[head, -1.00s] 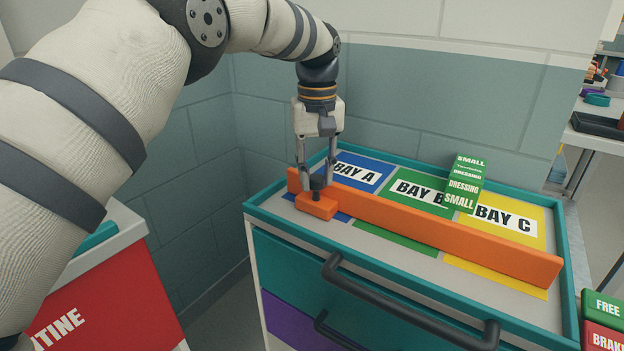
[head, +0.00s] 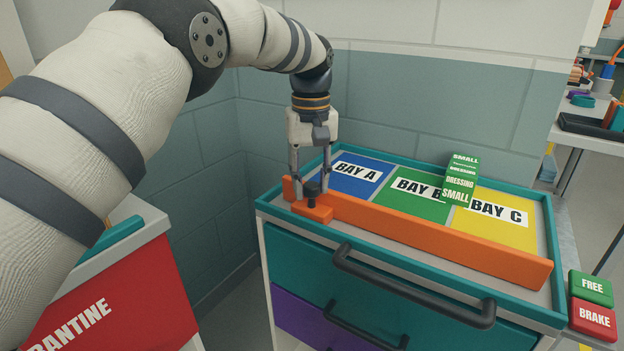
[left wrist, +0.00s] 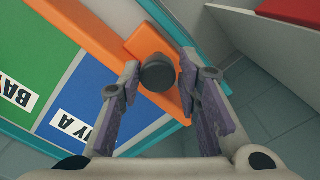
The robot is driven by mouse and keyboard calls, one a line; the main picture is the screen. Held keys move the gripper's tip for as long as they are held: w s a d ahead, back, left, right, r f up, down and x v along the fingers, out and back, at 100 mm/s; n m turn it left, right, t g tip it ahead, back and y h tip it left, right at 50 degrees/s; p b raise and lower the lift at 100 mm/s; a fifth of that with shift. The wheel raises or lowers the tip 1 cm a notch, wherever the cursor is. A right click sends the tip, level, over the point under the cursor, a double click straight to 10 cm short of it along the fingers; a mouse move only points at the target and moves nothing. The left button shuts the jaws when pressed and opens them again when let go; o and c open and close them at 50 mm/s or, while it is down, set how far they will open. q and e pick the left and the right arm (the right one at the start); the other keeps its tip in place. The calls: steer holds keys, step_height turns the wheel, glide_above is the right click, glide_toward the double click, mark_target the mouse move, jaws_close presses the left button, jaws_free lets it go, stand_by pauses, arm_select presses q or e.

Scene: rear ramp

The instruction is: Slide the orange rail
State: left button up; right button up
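The long orange rail (head: 430,232) lies along the front of the cart top, with a block at its left end bearing a black knob (head: 312,190). The blue BAY A (head: 350,184), green BAY B (head: 405,205) and yellow BAY C (head: 510,230) pads lie behind it. My left gripper (head: 311,186) points down at the knob, one finger on each side. In the left wrist view the knob (left wrist: 157,74) sits between the fingertips, which look open with narrow gaps. My right gripper is not in view.
A green dressing box (head: 460,180) stands at the back between BAY B and BAY C. A teal rim (head: 400,262) edges the cart top. Black drawer handles (head: 410,290) stick out in front. Green FREE (head: 592,288) and red BRAKE (head: 593,319) blocks are at right. A red bin (head: 120,300) stands left.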

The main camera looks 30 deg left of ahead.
arm_select(q)
steer(key=shift+o, duration=1.2)
steer(key=shift+s, duration=0.15)
step_height(320, 180, up, 8)
steer(key=shift+f, duration=0.25)
